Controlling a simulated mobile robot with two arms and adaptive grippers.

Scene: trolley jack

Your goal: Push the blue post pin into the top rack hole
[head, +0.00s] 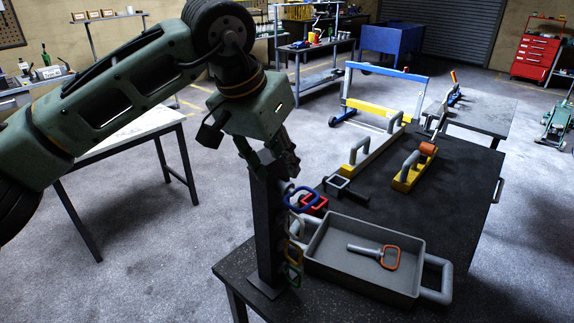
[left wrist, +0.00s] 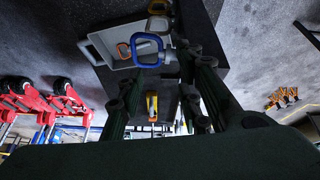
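The rack is a black upright post (head: 265,225) at the near left corner of the dark table. The blue post pin (head: 303,196) has its loop handle beside the post near the top, above the other pins' handles. In the left wrist view the blue loop (left wrist: 148,48) shows beyond the fingertips, with its short shaft toward the post. I cannot tell how deep the shaft sits. My left gripper (head: 270,166) is over the post top; its fingers look apart in the left wrist view (left wrist: 163,78), with nothing visibly gripped. My right gripper is not in view.
Red, white, yellow and green handles (head: 294,273) hang below on the rack. A grey tray (head: 345,283) beside it holds an orange-handled pin (head: 375,254). A yellow block with an orange roller (head: 412,168) and a blue-yellow frame (head: 385,85) stand farther back.

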